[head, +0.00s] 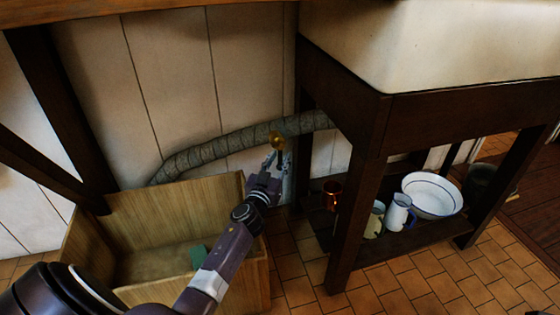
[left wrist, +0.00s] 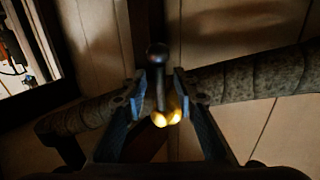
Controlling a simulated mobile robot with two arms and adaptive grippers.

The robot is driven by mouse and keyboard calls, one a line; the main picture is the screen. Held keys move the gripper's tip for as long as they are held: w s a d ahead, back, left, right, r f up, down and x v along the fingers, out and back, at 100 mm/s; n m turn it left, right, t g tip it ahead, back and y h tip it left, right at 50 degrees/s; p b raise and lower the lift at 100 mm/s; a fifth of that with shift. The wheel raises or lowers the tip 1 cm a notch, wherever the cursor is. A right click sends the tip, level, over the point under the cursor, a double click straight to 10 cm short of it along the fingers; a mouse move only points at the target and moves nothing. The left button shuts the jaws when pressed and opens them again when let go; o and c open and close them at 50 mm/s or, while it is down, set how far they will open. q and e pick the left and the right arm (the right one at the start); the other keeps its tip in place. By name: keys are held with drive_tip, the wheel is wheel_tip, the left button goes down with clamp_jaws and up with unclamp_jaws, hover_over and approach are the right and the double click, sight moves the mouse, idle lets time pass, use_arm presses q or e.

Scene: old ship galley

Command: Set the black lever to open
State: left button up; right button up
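The black lever (left wrist: 158,58) shows in the left wrist view as a dark stem with a round knob, standing up from a shiny brass valve part (left wrist: 167,115). In the head view the brass valve (head: 277,140) sits on the lagged pipe along the wall; the lever is too small to tell there. My left gripper (head: 277,160) is at the valve. In the left wrist view its two fingers (left wrist: 159,82) stand on either side of the lever, with a narrow gap visible on each side. Contact cannot be made out. My right gripper is not in view.
A wooden crate (head: 170,199) with a small green item (head: 198,256) stands below my left arm. A dark wooden stand (head: 362,190) under the pale sink (head: 440,45) is close on the right; its shelf holds mugs and a white basin (head: 432,194).

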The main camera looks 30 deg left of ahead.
use_arm(q)
drive_tip(key=shift+w+a, duration=0.1)
drive_tip(key=shift+w, duration=0.2)
clamp_jaws()
